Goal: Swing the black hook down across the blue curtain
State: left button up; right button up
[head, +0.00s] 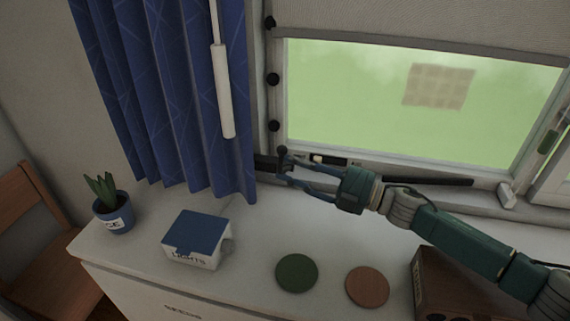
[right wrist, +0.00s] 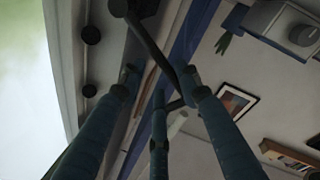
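The blue curtain (head: 175,95) hangs at the left of the window, its lower right edge close to my right gripper. The black hook (head: 282,152) is at the window frame beside that edge, partly hidden by the fingers. In the right wrist view the black hook (right wrist: 150,42) is a thin bent rod with a round end, running down between my fingers. My right gripper (head: 281,166) reaches in from the right with its fingers spread around the hook; I cannot tell whether any finger touches it. A blue strip of curtain (right wrist: 195,30) shows behind. My left gripper is out of view.
Black knobs (head: 273,79) line the window frame. A white wand (head: 222,95) hangs before the curtain. On the white cabinet (head: 130,258) stand a potted plant (head: 112,212), a blue-lidded box (head: 197,240), a green disc (head: 297,273), a brown disc (head: 367,287) and a brown box (head: 430,285).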

jog(key=v, duration=1)
jog(key=shift+r, duration=0.15)
